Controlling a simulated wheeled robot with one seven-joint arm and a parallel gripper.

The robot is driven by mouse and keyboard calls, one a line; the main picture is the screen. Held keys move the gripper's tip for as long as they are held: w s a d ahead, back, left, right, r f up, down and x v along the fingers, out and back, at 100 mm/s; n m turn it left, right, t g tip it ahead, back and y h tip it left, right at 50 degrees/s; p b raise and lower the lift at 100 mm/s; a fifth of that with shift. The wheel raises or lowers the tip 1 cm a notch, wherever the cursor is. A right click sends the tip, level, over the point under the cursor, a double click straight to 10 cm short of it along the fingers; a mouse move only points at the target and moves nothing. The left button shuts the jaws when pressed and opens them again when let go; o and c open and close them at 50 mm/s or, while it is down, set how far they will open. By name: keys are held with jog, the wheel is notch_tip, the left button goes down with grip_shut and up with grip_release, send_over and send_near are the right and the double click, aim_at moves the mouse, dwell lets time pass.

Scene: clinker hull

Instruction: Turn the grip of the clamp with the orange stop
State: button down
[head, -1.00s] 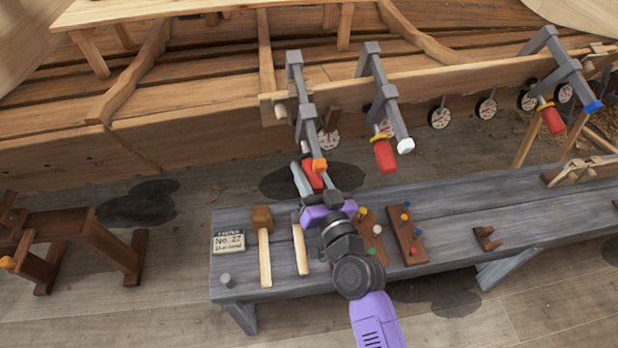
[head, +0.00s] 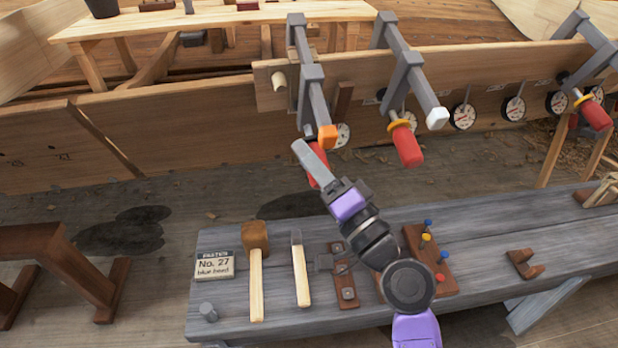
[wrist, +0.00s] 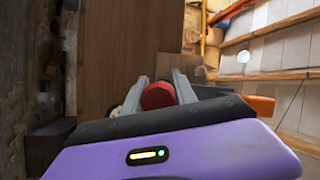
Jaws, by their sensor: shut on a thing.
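The clamp (head: 313,95) with the orange stop (head: 328,137) is the leftmost of three grey clamps on the hull plank. Its red grip (head: 318,156) hangs below the stop, largely covered by my gripper (head: 309,158). My gripper comes from the lower right, and one grey finger lies across the grip. In the wrist view the red grip (wrist: 157,96) sits between the two grey fingers, which are shut on it. The orange stop also shows at the right of the wrist view (wrist: 262,105).
A clamp with a white stop (head: 437,118) and its red grip (head: 406,146) are close on the right. Another clamp stands farther right. Below is a grey bench (head: 480,248) with a mallet (head: 255,238), a hammer (head: 298,265) and a peg board (head: 428,258). Round dials (head: 463,117) line the plank.

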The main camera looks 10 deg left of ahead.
jog(key=shift+s+f+m+y+b, duration=0.15)
jog(key=shift+m+y+b, duration=0.45)
jog(key=shift+m+b, duration=0.65)
jog(key=shift+b, duration=0.3)
jog(key=c, duration=1)
grip_release()
jog(key=shift+r, duration=0.2)
jog(key=shift+o, duration=0.2)
jog(key=v, duration=0.7)
jog(key=shift+s+d+f+b, duration=0.15)
jog(key=shift+s+d+b, duration=0.05)
jog(key=shift+s+b, duration=0.1)
jog(key=shift+w, duration=0.1)
